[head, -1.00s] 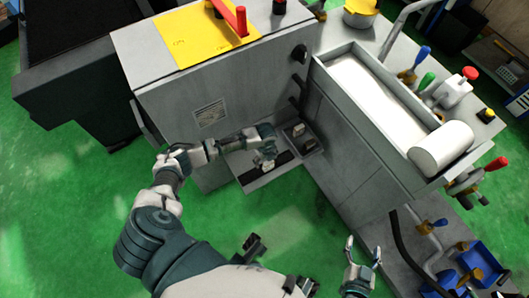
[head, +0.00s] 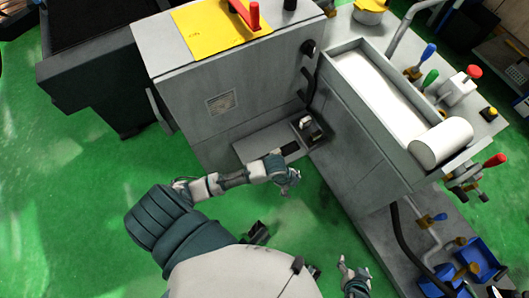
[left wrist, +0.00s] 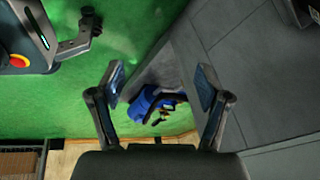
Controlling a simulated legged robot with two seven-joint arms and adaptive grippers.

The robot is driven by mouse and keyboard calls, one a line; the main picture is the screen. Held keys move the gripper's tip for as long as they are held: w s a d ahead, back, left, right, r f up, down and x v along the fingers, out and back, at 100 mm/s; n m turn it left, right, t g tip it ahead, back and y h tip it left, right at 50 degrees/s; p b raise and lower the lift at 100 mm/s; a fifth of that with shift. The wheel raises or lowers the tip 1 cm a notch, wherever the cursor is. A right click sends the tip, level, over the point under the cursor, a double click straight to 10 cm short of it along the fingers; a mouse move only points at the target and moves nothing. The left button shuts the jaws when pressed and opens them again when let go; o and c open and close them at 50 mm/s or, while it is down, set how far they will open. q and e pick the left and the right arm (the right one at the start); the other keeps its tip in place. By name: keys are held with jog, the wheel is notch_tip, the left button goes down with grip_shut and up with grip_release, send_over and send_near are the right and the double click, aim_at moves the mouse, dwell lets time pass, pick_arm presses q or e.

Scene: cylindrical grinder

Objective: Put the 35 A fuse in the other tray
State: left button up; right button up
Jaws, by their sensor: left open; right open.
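A small dark tray (head: 314,134) sits on the grey ledge at the foot of the machine, in the head view. A small pale block (head: 305,122) shows in it; I cannot read a rating or tell whether it is the 35 A fuse. A dark strip (head: 290,152) lies beside it, partly behind my left gripper (head: 293,180). That gripper is open, empty and apart from the ledge; its open fingers also show in the left wrist view (left wrist: 160,88). My right gripper (head: 352,272) is open and empty, low over the floor.
The grey machine cabinet (head: 225,105) and the machine's trough side (head: 365,155) rise around the ledge. Blue bins (head: 483,260) stand at the lower right; blue also shows in the left wrist view (left wrist: 153,103). Green floor (head: 90,200) is free at the left.

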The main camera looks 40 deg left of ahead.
pick_arm(q)
jog(key=s+d+r+n+t, duration=0.2)
jog(key=s+r+n, duration=0.1)
jog(key=s+n, duration=0.35)
jog(key=s+a+r+n+t+y, duration=0.25)
jog(key=s+a+n, duration=0.25)
jog(key=a+n, duration=0.3)
jog(key=s+f+g+p, duration=0.1)
jog(key=s+f+p, duration=0.2)
jog(key=f, duration=0.3)
jog(key=s+a+f+g+p, duration=0.1)
jog(key=s+f+g+p, duration=0.1)
jog(key=f, duration=0.5)
jog(key=s+f+g+p, duration=0.2)
jog(key=s+f+p, duration=0.3)
jog(key=f, duration=0.2)
jog(key=shift+s+a, duration=0.25)
jog(key=shift+a, duration=0.05)
pick_arm(e)
jog(key=s+f+g, duration=0.1)
jog(key=s+f, duration=0.2)
jog(key=f, duration=0.3)
jog(key=s+d+f+g, duration=0.1)
jog(key=s+f+g, duration=0.1)
jog(key=s+f, duration=0.2)
jog(key=s+d+f+g+h, duration=0.1)
jog(key=s+f, duration=0.2)
jog(key=f, duration=0.7)
jog(key=shift+s+f+g, duration=0.2)
jog(key=shift+s+g, duration=0.1)
